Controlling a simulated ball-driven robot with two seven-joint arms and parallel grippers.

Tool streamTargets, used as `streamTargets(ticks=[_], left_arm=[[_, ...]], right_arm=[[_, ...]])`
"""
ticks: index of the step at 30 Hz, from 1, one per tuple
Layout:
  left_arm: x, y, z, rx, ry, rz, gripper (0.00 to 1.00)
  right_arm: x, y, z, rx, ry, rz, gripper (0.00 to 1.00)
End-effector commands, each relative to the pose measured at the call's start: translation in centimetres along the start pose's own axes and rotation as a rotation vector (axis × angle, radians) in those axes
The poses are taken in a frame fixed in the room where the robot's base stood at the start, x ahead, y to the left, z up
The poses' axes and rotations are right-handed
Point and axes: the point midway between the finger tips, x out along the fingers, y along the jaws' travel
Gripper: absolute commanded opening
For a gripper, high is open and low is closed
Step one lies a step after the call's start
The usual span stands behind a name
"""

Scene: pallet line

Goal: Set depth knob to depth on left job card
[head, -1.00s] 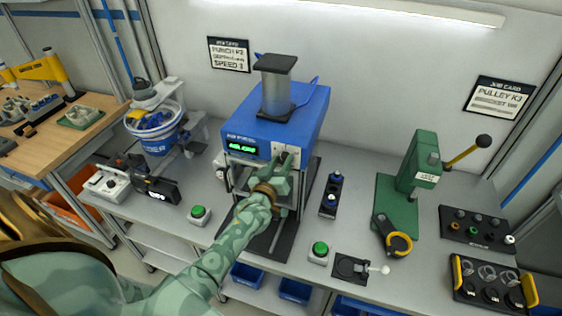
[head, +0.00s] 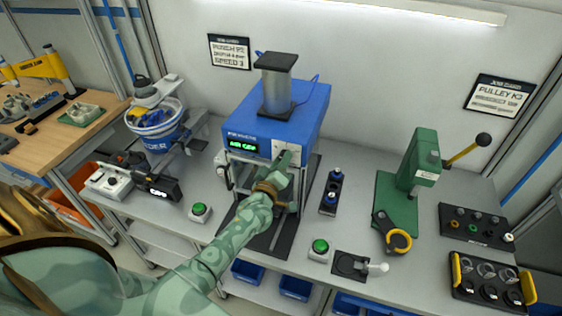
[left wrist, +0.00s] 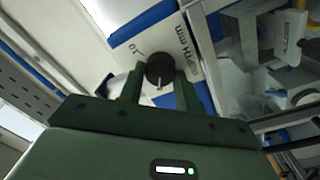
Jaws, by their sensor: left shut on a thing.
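The blue press (head: 300,112) stands on the bench against the wall, with a green lit display (head: 243,146) whose digits are too small to read. The left job card (head: 230,52) hangs on the wall behind it; it reads PUNCH and SPEED 3, but its depth line is blurred. My left gripper (head: 284,160) is at the right part of the press's front panel and hides the knob in the head view. In the left wrist view its fingers (left wrist: 159,92) are shut on a round black knob (left wrist: 160,69) with a light pointer mark. My right gripper is out of view.
A green lever press (head: 424,160) stands to the right under another job card (head: 499,95). Green push buttons (head: 199,210) and (head: 319,247) sit at the bench front. A blue-and-white bucket (head: 160,132) stands to the left.

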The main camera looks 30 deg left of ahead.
Motion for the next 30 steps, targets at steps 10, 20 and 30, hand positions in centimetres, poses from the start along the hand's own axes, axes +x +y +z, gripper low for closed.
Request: streamTargets(ticks=[10,20,30], left_arm=[[0.0,-0.1,0.1,0.001,-0.002,-0.001,0.50],[-0.2,0.0,0.1,0.001,-0.001,-0.001,0.55],[-6.8,-0.2,0.2,0.000,-0.003,-0.003,0.55]], right_arm=[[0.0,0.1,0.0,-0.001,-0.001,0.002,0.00],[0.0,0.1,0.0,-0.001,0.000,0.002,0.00],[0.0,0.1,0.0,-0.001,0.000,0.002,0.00]])
